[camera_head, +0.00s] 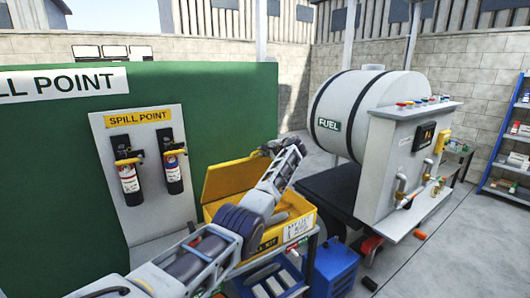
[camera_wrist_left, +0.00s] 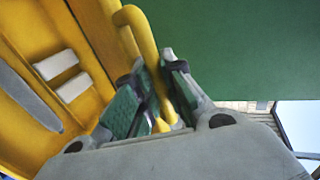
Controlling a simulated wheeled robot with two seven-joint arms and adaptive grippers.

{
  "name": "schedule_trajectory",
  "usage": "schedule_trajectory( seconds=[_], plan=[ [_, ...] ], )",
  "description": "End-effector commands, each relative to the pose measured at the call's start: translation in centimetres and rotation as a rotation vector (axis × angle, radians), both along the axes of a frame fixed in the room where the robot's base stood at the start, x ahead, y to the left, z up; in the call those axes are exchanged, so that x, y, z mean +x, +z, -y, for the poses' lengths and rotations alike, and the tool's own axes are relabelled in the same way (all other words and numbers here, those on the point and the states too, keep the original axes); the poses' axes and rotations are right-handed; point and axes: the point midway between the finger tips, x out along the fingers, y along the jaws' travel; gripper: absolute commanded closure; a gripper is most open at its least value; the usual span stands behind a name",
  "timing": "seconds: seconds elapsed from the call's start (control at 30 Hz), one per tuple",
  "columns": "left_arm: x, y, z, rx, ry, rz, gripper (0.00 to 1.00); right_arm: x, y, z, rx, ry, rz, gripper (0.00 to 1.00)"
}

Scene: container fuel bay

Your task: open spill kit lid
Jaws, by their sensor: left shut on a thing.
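The yellow spill kit (camera_head: 268,243) stands on a cart in the middle of the head view. Its lid (camera_head: 228,178) is raised and tilted up along the back, in front of the green panel. My left gripper (camera_head: 272,148) is at the lid's upper right edge. In the left wrist view, the gripper's green-padded fingers (camera_wrist_left: 157,98) are shut on the yellow lid handle (camera_wrist_left: 146,50). The kit's inside (camera_wrist_left: 35,35) shows there too, with white blocks (camera_wrist_left: 62,72) and a grey piece. My arm hides part of the box in the head view. My right gripper is not in view.
A green panel (camera_head: 230,110) with two extinguishers (camera_head: 130,180) stands behind and left of the kit. A grey fuel tank (camera_head: 350,105) with its pump cabinet (camera_head: 390,170) is to the right. A blue box (camera_head: 335,268) sits beside the cart. Open floor lies at the right.

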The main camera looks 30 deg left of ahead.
Motion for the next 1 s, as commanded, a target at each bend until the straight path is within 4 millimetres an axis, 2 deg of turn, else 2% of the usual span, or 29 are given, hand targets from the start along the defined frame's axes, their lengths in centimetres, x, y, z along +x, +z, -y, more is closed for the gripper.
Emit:
schedule_trajectory(
  seconds=[0.03, 0.07, 0.2, 0.67, 1.0],
  plan=[
    [0.0, 0.0, 0.1, 0.002, -0.003, -0.002, 1.00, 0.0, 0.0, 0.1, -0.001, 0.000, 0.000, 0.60],
    [0.0, 0.0, 0.1, 0.002, -0.003, -0.002, 0.85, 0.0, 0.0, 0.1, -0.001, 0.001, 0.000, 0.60],
    [0.0, 0.0, 0.1, 0.002, -0.002, -0.001, 0.67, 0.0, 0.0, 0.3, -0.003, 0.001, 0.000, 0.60],
    [0.0, 0.0, 0.2, 0.000, 0.000, 0.000, 0.66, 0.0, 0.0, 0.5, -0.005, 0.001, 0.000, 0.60],
    [-0.5, 0.4, 1.4, 0.000, -0.001, 0.000, 0.66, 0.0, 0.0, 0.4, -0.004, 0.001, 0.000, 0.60]
  ],
)
